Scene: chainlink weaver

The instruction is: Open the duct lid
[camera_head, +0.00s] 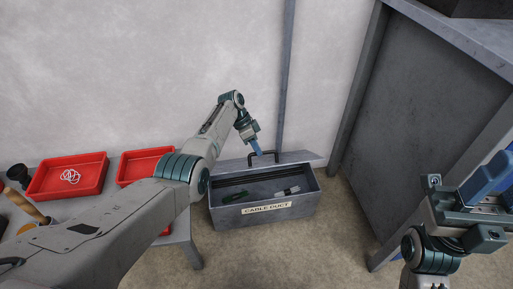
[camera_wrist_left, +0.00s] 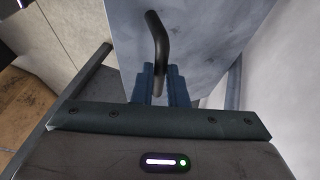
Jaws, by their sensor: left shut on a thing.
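The grey cable duct (camera_head: 240,219) stands on the floor, with a "CABLE DUCT" label on its front. Its lid (camera_head: 303,157) is swung up at the back edge, so the inside shows. My left gripper (camera_head: 257,150) is shut on the black lid handle (camera_head: 270,153). In the left wrist view the blue fingers of the left gripper (camera_wrist_left: 162,84) are around the handle (camera_wrist_left: 157,40), with the lid's grey face (camera_wrist_left: 205,35) beyond. My right gripper (camera_head: 492,185) is at the right edge, away from the duct; its finger gap is not clear.
Inside the duct lie dark cables, a green piece (camera_head: 236,196) and a white-and-dark piece (camera_head: 288,191). A table at left carries red trays (camera_head: 64,186), one with a white coil (camera_head: 70,176). A grey bench (camera_head: 420,105) stands at right. A pole (camera_head: 286,70) rises behind the duct.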

